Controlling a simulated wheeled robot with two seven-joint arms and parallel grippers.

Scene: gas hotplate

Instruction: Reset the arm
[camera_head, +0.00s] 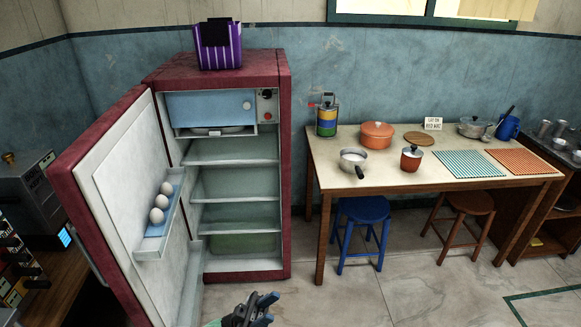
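My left gripper (268,309) shows at the bottom edge of the head view, left of centre. Its two dark, blue-tipped fingers stand apart, with nothing seen between them. It is over the floor in front of the fridge and touches nothing that I can see. The rest of the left arm is mostly cut off by the frame. My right gripper is not in the head view.
A red fridge (283,150) stands open, its door (125,165) swung left with eggs (157,215) in a door shelf. A table (340,178) with pots is at right, with a blue stool (363,210) and a brown stool (470,203). The floor (350,295) between is clear.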

